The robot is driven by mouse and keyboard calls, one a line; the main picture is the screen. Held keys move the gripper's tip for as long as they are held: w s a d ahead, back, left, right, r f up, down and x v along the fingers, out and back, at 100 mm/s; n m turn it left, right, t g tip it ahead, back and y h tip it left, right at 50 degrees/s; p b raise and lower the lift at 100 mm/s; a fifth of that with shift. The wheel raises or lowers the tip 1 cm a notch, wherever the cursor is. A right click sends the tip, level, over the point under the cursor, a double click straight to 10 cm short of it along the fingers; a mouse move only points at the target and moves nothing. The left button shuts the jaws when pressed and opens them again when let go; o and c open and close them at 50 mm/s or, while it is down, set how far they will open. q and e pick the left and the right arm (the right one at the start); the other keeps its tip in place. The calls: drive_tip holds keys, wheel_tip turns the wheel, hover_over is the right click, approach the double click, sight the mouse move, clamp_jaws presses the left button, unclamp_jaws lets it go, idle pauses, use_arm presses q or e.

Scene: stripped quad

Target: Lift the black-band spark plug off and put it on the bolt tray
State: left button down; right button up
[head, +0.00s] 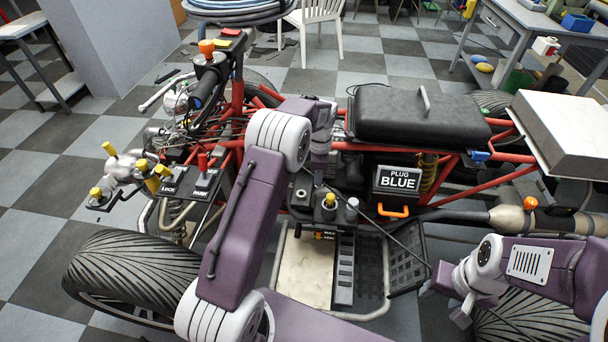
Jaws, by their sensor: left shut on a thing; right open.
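My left gripper (319,168) points down over the engine, in front of the black seat. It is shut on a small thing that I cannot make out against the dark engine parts. I cannot pick out the black-band spark plug for certain. On the engine just below stand a yellow-topped part (328,201) and a grey-capped part (352,206).
A black box labelled PLUG BLUE (398,183) with an orange handle sits right of the engine. The exhaust (505,219) and red frame tubes run to the right. The black seat (415,118) stands behind the gripper. Handlebar controls (208,82) rise at left.

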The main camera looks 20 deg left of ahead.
use_arm(q)
drive_tip(key=d+r+p, duration=0.1)
drive_tip(key=d+r, duration=0.2)
drive_tip(key=d, duration=0.2)
drive_tip(key=shift+d, duration=0.2)
drive_tip(key=shift+r, duration=0.1)
drive_tip(key=shift+s, duration=0.1)
